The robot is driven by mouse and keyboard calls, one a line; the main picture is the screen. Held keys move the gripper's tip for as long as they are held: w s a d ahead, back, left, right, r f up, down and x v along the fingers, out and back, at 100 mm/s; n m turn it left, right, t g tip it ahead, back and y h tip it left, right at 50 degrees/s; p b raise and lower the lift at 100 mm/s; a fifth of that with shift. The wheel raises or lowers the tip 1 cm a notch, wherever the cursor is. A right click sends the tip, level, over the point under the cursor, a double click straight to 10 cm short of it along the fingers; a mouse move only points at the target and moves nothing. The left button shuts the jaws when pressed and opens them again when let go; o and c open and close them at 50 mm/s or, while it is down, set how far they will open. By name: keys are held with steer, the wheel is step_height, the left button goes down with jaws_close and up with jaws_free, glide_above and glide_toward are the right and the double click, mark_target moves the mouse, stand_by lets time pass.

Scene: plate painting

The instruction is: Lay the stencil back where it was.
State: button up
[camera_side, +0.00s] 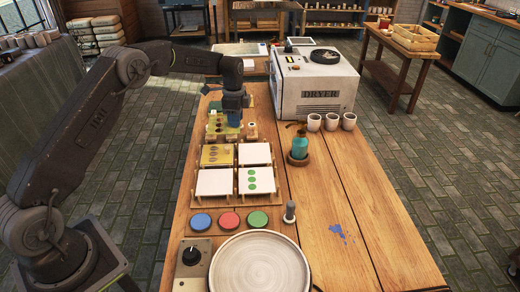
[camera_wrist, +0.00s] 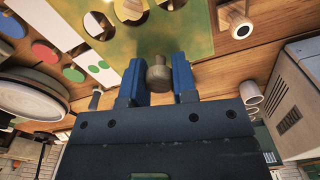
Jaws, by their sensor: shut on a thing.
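My gripper (camera_side: 234,122) is over the far left part of the wooden table, pointing down. In the wrist view, its blue jaws (camera_wrist: 159,78) are shut on a round knob (camera_wrist: 159,72) of the stencil. The stencil (camera_wrist: 200,42) is a flat yellow-green plate with round holes. In the side view it shows only in part under the jaws, among small wooden posts (camera_side: 252,130). I cannot tell whether it touches its rests there.
Tiles stand in wooden holders: a yellowish dotted one (camera_side: 217,151), one with green dots (camera_side: 267,180) and plain white ones (camera_side: 254,153). Blue, red and green discs (camera_side: 258,219) lie nearer.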

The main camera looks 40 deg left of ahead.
glide_above(266, 153)
step_height(266, 153, down, 6)
steer(key=shift+a, duration=0.15)
steer(key=shift+f, duration=2)
steer(key=shift+f, duration=0.15)
steer(key=o, duration=0.9)
